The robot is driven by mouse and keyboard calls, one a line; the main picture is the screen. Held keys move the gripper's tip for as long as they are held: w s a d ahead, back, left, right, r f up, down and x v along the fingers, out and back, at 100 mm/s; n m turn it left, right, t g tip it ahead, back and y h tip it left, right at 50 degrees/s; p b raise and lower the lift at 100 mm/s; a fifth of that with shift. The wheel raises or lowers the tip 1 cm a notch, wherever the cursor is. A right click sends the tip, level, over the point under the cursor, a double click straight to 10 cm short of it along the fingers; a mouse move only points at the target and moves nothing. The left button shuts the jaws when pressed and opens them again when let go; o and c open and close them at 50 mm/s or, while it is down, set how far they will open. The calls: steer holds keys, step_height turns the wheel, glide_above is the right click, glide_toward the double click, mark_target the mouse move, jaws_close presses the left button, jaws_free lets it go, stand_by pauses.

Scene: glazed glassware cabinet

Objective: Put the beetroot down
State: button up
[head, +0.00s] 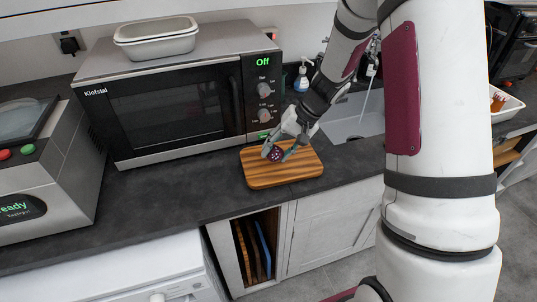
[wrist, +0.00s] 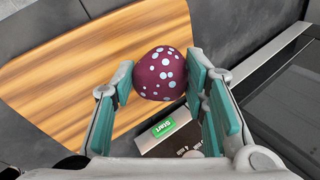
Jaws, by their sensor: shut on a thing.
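The beetroot (wrist: 160,74) is a round dark purple thing with pale spots. In the wrist view it sits between the teal pads of my gripper (wrist: 158,86), which is shut on it. In the head view the beetroot (head: 275,154) and my gripper (head: 279,150) are over the striped wooden cutting board (head: 270,176) on the dark counter. I cannot tell whether the beetroot touches the board (wrist: 60,85) or hangs just above it.
A microwave (head: 170,100) reading "Off" stands behind and left of the board, with a white dish (head: 157,38) on top. A sink (head: 355,118) and soap bottle (head: 302,78) are right and behind. A grey appliance (head: 50,165) stands at far left. Counter left of the board is clear.

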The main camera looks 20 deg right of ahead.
mark_target(268, 165)
steer(key=shift+w+a+f, duration=0.1)
steer(key=shift+w+a, duration=0.6)
steer(key=shift+w, duration=0.25)
steer(key=shift+w+a+f+p, duration=0.2)
steer(key=shift+f+p, duration=0.1)
steer(key=shift+f, duration=0.6)
steer(key=shift+w+a+f+p, duration=0.1)
steer(key=shift+w+f+p, duration=0.15)
steer(key=shift+f, duration=0.6)
steer(key=shift+f, duration=0.2)
steer(key=shift+s+f+b, duration=0.2)
steer(key=shift+f+b, duration=0.1)
steer(key=shift+f, duration=0.35)
jaws_close()
steer(key=o, duration=1.4)
jaws_free()
steer(key=shift+w, duration=0.15)
steer(key=shift+r, duration=0.15)
